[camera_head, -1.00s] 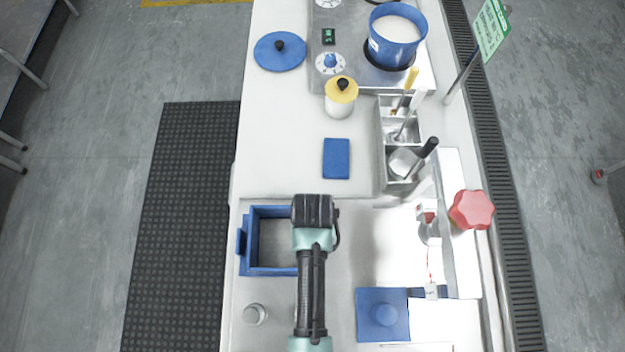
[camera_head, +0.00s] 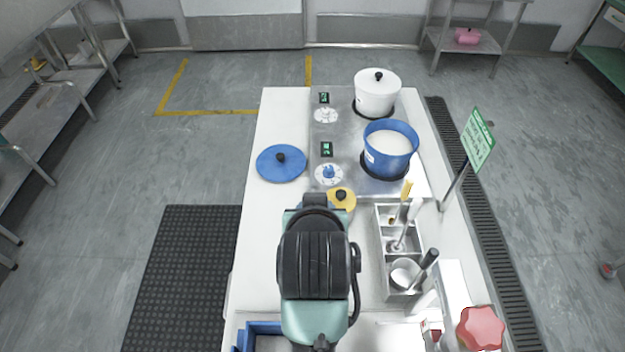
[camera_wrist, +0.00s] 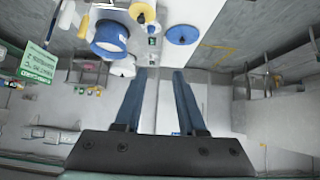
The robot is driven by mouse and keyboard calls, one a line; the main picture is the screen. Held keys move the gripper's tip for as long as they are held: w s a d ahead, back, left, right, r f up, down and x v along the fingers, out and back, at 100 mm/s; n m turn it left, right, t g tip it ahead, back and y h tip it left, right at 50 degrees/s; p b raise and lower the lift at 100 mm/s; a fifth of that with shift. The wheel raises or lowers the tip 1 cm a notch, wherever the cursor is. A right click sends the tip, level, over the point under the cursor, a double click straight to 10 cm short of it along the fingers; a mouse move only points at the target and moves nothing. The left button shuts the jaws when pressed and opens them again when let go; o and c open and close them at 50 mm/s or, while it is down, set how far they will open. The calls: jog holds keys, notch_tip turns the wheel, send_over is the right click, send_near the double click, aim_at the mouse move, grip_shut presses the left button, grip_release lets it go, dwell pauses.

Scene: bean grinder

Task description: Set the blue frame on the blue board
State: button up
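The blue frame (camera_head: 264,327) is cut off by the bottom edge of the head view; only its far side and a left corner show. It lies flat on the white worktop. No blue board is visible now. The flat blue pad and the blue square with a knob, both in the earlier head view, are hidden by my arm or out of view. My gripper (camera_wrist: 160,72) is open in the wrist view, its two fingers apart with nothing between them. My arm hides the gripper in the head view.
A blue pot (camera_head: 388,150), a white pot (camera_head: 377,94) and a blue lid (camera_head: 281,164) stand toward the far end. A yellow-lidded jar (camera_head: 341,198) is partly behind my arm. A metal utensil tray (camera_head: 386,240) and a red knob (camera_head: 481,328) are on the right.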

jog(key=w+r+t, duration=0.2)
jog(key=r+t, duration=0.3)
jog(key=r, duration=0.9)
jog(key=w+r+t, duration=0.2)
jog(key=r+t, duration=0.3)
jog(key=r, duration=0.9)
jog(key=s+r+t, duration=0.4)
jog(key=s+r, duration=0.2)
jog(key=r, duration=0.4)
jog(key=s+r+t, duration=0.4)
jog(key=s+r, duration=0.2)
jog(key=r, duration=0.4)
jog(key=shift+a+r, duration=0.25)
jog(key=shift+r, duration=0.1)
jog(key=shift+s, duration=0.1)
